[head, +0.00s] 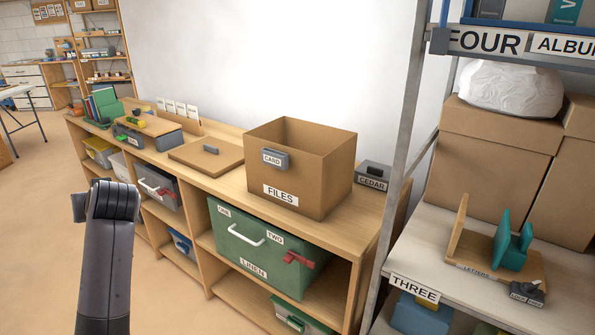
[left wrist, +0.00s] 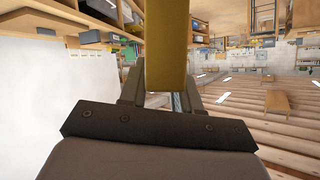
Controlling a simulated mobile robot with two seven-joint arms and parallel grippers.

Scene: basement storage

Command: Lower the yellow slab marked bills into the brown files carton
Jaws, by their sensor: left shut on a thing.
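The brown files carton (head: 323,185) stands open-topped on the wooden shelf unit in the head view, with a FILES label on its front. A grey CARD block (head: 276,158) sits at its front rim. The inner walls that show are bare; its floor is hidden. In the left wrist view my left gripper (left wrist: 163,88) is shut on the yellow slab (left wrist: 166,45), which reaches up past the top edge of the picture. No marking on the slab is readable. The head view shows part of my left arm, not the slab. My right gripper is out of view.
A flat brown lid (head: 207,153) lies left of the carton, and a dark CEDAR block (head: 373,175) stands at its right. A grey rack post (head: 408,130) rises to the right. A green LINEN bin (head: 262,250) sits below the carton.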

